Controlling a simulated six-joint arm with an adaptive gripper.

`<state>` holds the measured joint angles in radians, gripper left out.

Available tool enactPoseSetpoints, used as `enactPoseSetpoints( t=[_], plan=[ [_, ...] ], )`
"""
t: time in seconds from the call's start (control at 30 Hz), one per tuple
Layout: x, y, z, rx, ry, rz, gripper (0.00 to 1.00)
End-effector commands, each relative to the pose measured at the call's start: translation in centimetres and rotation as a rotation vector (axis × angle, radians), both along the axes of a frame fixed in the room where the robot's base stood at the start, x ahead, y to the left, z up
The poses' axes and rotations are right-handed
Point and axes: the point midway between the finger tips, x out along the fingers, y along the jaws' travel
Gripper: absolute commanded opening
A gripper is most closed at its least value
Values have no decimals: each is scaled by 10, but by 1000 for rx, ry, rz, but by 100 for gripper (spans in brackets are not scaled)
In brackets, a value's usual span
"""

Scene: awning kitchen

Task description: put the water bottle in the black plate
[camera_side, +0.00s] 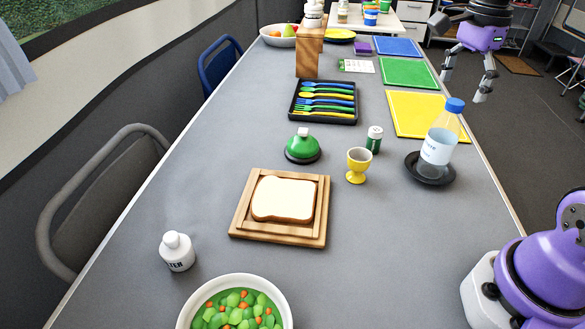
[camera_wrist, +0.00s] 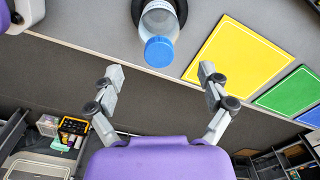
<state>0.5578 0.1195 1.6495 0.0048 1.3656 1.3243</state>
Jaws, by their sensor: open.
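The clear water bottle (camera_side: 437,147) with a blue cap and white label stands on the black plate (camera_side: 412,170) at the right of the table, leaning slightly to the right in the side view. In the wrist view the bottle (camera_wrist: 159,22) shows its blue cap toward me, with the dark plate (camera_wrist: 181,10) around its base. My gripper (camera_side: 484,84) is at the upper right in the side view, past the table's edge and apart from the bottle. In the wrist view my gripper (camera_wrist: 160,73) has its fingers spread wide with nothing between them.
Yellow (camera_side: 414,112), green (camera_side: 408,72) and blue (camera_side: 397,46) boards lie along the right edge. A yellow egg cup (camera_side: 358,165), green shaker (camera_side: 374,140) and green-domed item (camera_side: 303,147) stand left of the plate.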

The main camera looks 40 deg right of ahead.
Motion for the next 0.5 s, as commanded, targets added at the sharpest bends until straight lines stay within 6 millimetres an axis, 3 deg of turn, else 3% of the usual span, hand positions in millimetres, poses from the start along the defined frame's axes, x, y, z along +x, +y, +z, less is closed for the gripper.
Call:
enactPoseSetpoints(
  t=[0.13,0.33,0.43,0.5],
  plan=[
    [1,0,33,-3,-4,0,89],
    [0,2,55,-2,-5,18,89],
    [-1,20,58,-23,-36,168,89],
    [-4,43,55,-58,-81,384,89]
  ],
)
